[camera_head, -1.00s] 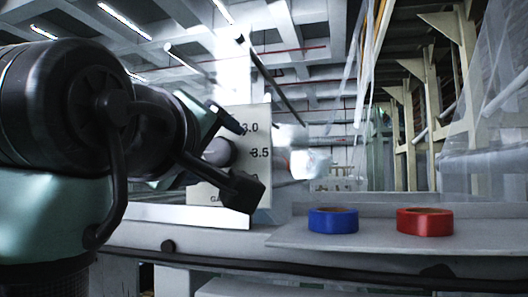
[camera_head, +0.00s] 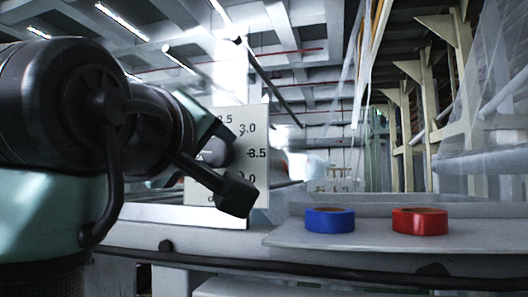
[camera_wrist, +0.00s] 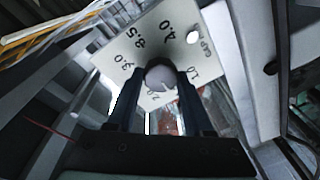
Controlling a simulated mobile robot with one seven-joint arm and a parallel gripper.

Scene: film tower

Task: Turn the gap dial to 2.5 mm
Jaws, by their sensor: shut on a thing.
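The gap dial's pale plate (camera_head: 255,112) stands upright left of centre in the head view, with 2.5, 3.0 and 3.5 readable and a lower number partly hidden. The plate (camera_wrist: 178,44) also shows in the wrist view, tilted, with its numbers around a round grey knob (camera_wrist: 160,76). My gripper (camera_wrist: 160,80) is shut on the knob, one finger on each side. In the head view the knob (camera_head: 214,152) is partly covered by my gripper (camera_head: 222,158). A small mark shows on the knob, but the number it points to is unclear.
A blue tape roll (camera_head: 330,220) and a red tape roll (camera_head: 420,222) lie on the grey shelf (camera_head: 375,238) to the right of the dial. Clear film hangs at the far right.

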